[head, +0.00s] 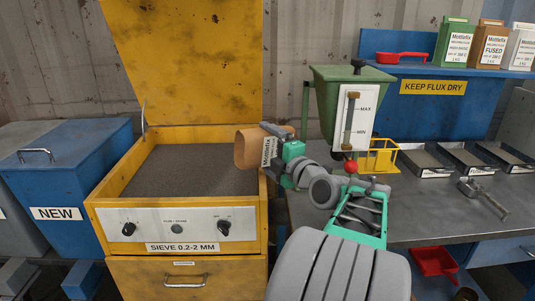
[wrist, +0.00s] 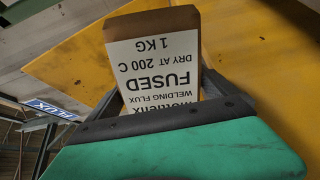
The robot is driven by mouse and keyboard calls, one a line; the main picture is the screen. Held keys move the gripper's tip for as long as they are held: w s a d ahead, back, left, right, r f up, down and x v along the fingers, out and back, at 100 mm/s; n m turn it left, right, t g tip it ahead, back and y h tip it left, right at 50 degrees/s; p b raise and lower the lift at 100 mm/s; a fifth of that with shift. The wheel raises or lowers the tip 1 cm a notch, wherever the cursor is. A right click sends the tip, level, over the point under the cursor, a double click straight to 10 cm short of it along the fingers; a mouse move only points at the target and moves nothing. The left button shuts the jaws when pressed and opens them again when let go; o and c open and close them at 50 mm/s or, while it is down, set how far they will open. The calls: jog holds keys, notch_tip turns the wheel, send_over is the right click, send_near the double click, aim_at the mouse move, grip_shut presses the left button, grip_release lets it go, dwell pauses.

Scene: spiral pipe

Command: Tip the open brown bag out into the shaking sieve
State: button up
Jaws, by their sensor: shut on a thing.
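My gripper (head: 277,146) is shut on a brown bag (head: 246,149) above the right edge of the yellow sieve (head: 97,213). In the head view the bag lies tipped on its side, its far end pointing left over the sieve bed. In the wrist view the bag (wrist: 152,22) sits between my fingers (wrist: 165,103), its white FUSED label upside down. The bag's mouth and contents are hidden. The sieve's lid (head: 185,60) stands open, and its bed (head: 180,172) looks dark grey and even. Whether it is shaking cannot be told.
A green hopper (head: 328,92) with a MAX/MIN gauge stands right of the sieve. Blue NEW bin (head: 85,170) is at left. Upright bags, including a brown one (head: 488,46), and a red scoop (head: 402,56) are on the blue shelf. Trays (head: 425,160) lie on the bench.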

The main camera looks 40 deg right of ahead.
aim_at(255, 140)
jog(key=shift+a+n+b, duration=0.15)
jog(key=shift+n+b, duration=0.15)
jog(key=shift+b, duration=0.45)
jog(key=r+n+b, duration=0.1)
jog(key=b, duration=0.3)
jog(key=shift+a+n, duration=0.3)
jog(key=shift+a, duration=0.05)
jog(key=a+r+n+b, duration=0.1)
jog(key=n+b, duration=0.1)
jog(key=b, duration=0.3)
jog(key=shift+w+a+r, duration=0.1)
jog(key=shift+a+r, duration=0.05)
jog(key=shift+r, duration=0.05)
jog(key=n+b, duration=0.1)
jog(key=b, duration=0.1)
jog(key=a+r+n+b, duration=0.1)
jog(key=b, duration=0.1)
jog(key=a+n+b, duration=0.1)
jog(key=b, duration=0.1)
jog(key=shift+w+a+r, duration=0.2)
jog(key=shift+r, duration=0.05)
jog(key=shift+a+r+n+b, duration=0.2)
jog(key=shift+n+b, duration=0.3)
jog(key=shift+b, duration=0.05)
jog(key=shift+r, duration=0.1)
dwell(1.0)
